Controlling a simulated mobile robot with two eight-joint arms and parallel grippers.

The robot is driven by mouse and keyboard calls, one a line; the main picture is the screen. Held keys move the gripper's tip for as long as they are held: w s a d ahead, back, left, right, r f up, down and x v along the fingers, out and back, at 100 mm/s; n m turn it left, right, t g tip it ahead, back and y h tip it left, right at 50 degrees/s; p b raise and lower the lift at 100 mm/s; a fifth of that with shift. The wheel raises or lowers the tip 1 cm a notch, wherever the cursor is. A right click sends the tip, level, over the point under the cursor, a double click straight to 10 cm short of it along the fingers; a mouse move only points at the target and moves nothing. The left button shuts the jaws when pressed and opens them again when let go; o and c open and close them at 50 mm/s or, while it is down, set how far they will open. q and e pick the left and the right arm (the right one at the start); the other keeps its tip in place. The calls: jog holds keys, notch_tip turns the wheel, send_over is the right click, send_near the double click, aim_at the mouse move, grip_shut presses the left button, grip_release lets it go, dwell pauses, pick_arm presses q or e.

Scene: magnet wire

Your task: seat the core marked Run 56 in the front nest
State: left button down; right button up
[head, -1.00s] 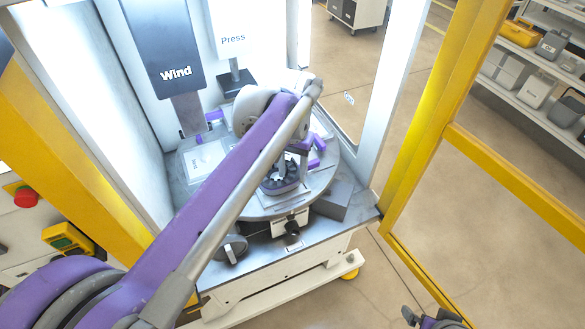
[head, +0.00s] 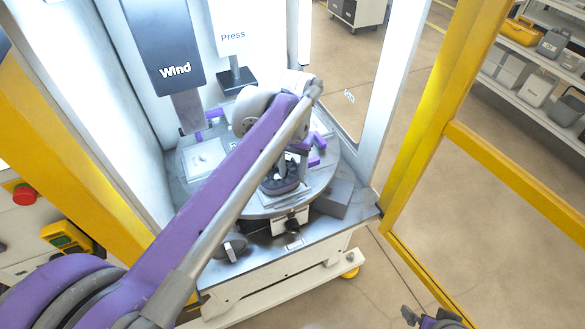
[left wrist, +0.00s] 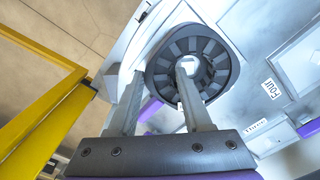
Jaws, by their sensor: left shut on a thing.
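My left gripper (head: 280,172) is over the front part of the round turntable, with its arm crossing the head view. It is shut on a dark slotted ring core (head: 280,186), which also shows in the left wrist view (left wrist: 212,48). One finger stands in the core's hole and the other is outside its wall. The core is at the front nest (head: 277,201), low over or on its pale plate; I cannot tell whether it is fully down. No run marking is legible. A dark and purple part, likely my right gripper (head: 435,319), shows at the bottom edge; its jaws are unclear.
The Wind panel (head: 172,68) and Press panel (head: 232,34) stand behind the turntable (head: 310,196). Purple blocks (head: 314,158) sit to the right of my left wrist. Labels Four (left wrist: 271,88) and Three (left wrist: 256,126) show in the wrist view. Yellow posts (head: 425,115) flank the station.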

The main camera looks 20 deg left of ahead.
pick_arm(q)
jog(key=shift+f, duration=0.55)
pick_arm(e)
jog(key=shift+s+f, duration=0.1)
jog(key=shift+f, duration=0.3)
pick_arm(q)
jog(key=shift+c, duration=1.3)
grip_release()
jog(key=shift+b, duration=0.3)
jog(key=shift+r+p, duration=1.6)
jog(key=shift+r, duration=0.95)
jog(key=shift+f, duration=0.1)
pick_arm(e)
jog(key=r, duration=0.2)
jog(key=w+r, duration=0.1)
jog(key=r, duration=0.1)
jog(key=shift+w, duration=0.15)
pick_arm(q)
notch_tip(320, 180, up, 11)
jog(key=shift+p, duration=0.35)
pick_arm(e)
jog(key=shift+w+r, duration=0.2)
jog(key=shift+r, duration=0.35)
